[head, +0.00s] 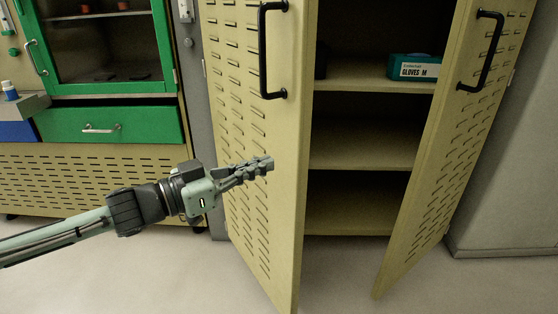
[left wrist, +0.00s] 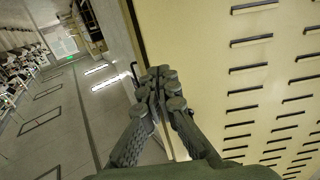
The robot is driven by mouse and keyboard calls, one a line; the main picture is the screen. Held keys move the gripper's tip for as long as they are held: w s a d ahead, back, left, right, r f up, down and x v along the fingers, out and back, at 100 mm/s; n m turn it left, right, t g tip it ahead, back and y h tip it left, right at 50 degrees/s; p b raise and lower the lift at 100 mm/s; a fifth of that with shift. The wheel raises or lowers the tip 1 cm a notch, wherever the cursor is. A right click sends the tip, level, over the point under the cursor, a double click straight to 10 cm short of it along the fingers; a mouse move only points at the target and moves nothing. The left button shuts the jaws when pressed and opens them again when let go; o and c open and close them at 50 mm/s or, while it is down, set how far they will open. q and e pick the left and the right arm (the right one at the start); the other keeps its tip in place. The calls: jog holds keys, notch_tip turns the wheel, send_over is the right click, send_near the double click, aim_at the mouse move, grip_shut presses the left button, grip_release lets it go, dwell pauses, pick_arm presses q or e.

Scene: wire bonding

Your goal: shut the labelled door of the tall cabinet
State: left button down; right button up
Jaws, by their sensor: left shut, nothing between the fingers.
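The tall cabinet (head: 360,145) is beige, and both of its doors stand open. Its left door (head: 262,190) has slotted vents and a black bar handle (head: 264,50). Its right door (head: 440,165) is also slotted, with a black handle (head: 482,50). I see no label on either door. My left gripper (head: 270,163) is shut and empty, in front of the left door's outer face and below its handle. In the left wrist view, the shut fingers (left wrist: 158,82) are by the edge of a slotted beige panel (left wrist: 240,90); I cannot tell if they touch it. My right gripper is not in view.
A teal box of gloves (head: 413,68) stands on the cabinet's upper shelf. A green-framed unit with a drawer (head: 110,125) stands at left. A grey body (head: 505,170) stands at right. The floor before the cabinet is clear.

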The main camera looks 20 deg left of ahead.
aim_at(293, 155)
pick_arm(q)
jog(key=x, duration=0.3)
jog(key=shift+w+d+r, duration=0.1)
jog(key=shift+w, duration=0.1)
jog(key=shift+w+d, duration=0.3)
jog(key=shift+w, duration=0.05)
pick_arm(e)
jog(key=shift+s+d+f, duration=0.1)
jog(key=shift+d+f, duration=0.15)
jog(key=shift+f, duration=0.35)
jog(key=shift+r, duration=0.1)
